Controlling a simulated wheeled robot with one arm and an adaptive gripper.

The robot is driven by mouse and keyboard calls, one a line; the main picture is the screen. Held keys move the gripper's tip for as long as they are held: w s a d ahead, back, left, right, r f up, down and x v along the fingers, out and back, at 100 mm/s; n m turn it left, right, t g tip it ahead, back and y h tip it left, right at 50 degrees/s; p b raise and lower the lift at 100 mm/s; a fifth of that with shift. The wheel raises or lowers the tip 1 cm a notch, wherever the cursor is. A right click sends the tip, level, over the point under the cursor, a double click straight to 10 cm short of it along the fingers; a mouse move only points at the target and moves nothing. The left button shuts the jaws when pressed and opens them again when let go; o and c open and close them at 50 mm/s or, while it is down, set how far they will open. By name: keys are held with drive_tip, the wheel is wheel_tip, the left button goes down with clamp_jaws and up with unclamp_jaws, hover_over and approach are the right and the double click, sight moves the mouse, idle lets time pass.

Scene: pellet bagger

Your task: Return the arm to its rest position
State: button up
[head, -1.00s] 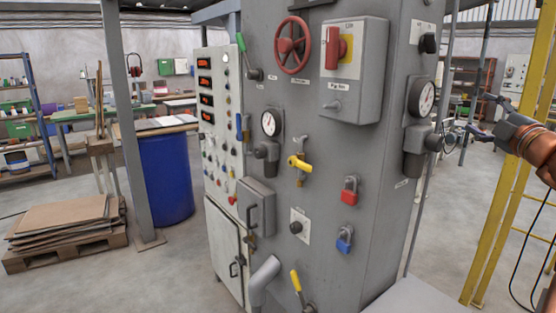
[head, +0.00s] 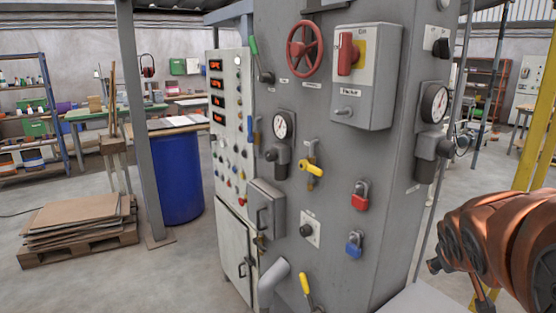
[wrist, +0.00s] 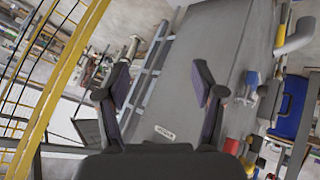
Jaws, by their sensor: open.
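My gripper (wrist: 160,92) shows in the wrist view with its two dark fingers spread wide apart. Nothing is between the fingers; the grey side of the machine (wrist: 205,60) lies beyond them. In the head view my copper-coloured arm fills the lower right, and the gripper's fingers are not visible there. The arm stands to the right of the grey machine column (head: 330,210), apart from its front controls.
A yellow post (head: 540,120) stands behind my arm. A blue drum (head: 175,175) and stacked boards (head: 75,222) are at left.

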drive_tip(key=s+a+f+g+y, duration=0.2)
drive_tip(key=s+a+f+g, duration=0.2)
drive_tip(key=s+a, duration=0.6)
drive_tip(key=s+a+f+g+y, duration=0.3)
drive_tip(key=s+a+f, duration=0.4)
drive_tip(key=s+a, duration=0.3)
drive_tip(key=s+g, duration=0.1)
drive_tip(key=s, duration=0.3)
drive_tip(key=shift+s+f+g, duration=0.25)
drive_tip(key=shift+s+g, duration=0.1)
drive_tip(key=shift+g, duration=0.05)
drive_tip(key=shift+c, duration=0.4)
idle(2.0)
